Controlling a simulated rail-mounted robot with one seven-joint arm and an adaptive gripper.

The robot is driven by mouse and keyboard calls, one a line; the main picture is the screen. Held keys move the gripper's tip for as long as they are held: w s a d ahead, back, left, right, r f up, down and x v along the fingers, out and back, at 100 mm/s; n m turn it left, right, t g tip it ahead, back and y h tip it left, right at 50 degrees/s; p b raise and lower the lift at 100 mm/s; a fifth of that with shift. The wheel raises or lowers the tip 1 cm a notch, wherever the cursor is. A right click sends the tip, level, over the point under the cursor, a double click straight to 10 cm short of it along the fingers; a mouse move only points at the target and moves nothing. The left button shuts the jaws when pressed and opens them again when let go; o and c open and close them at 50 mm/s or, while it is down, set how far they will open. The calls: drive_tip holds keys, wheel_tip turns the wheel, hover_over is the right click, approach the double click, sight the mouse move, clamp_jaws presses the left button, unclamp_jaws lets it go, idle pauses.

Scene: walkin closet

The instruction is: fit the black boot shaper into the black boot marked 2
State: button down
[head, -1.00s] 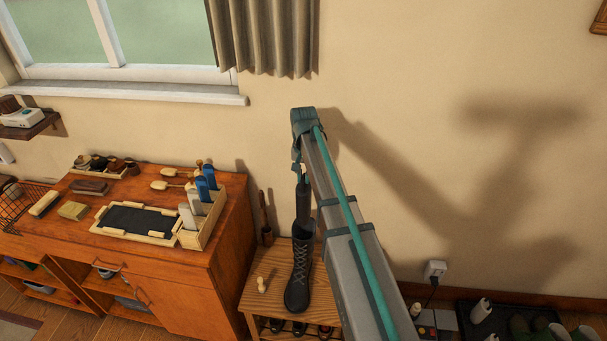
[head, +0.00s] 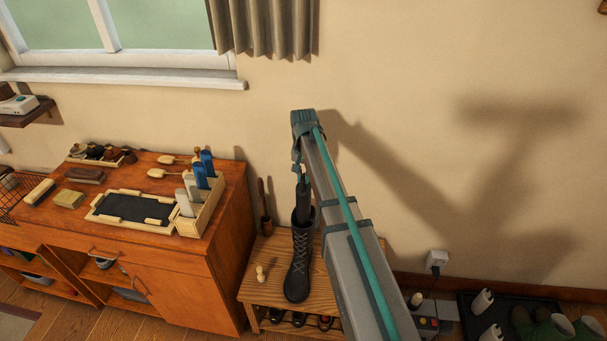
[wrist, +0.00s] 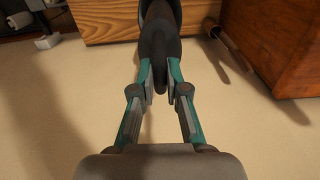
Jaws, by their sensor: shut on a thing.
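The black lace-up boot (head: 299,270) stands upright on the wooden bench, toe toward the camera. No number is readable on it. My gripper (head: 302,177) is above the boot, partly hidden by my arm. It is shut on the black boot shaper (head: 303,197), which hangs upright with its lower end at or inside the boot's opening; the depth cannot be told. In the wrist view, my gripper (wrist: 160,82) closes from both sides on the dark shaper (wrist: 159,55). The boot's dark rim (wrist: 172,8) seems to show beyond it.
The wooden bench (head: 252,288) carries a small pale wooden peg (head: 261,273) left of the boot. The orange-brown cabinet (head: 190,270) stands close on the left, with a dark long-handled tool (head: 265,210) in the gap. The wall is close behind. A dark boot tray (head: 465,318) lies at right.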

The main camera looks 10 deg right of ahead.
drive_tip(key=shift+f+b, duration=3.45)
drive_tip(key=shift+f, duration=4.3)
drive_tip(key=c, duration=0.5)
unclamp_jaws()
drive_tip(key=shift+c, duration=0.2)
drive_tip(key=shift+r+p, duration=3.8)
drive_tip(key=shift+r, duration=3.25)
drive_tip(key=shift+s, duration=0.1)
drive_tip(key=s, duration=1)
drive_tip(key=shift+p, duration=0.35)
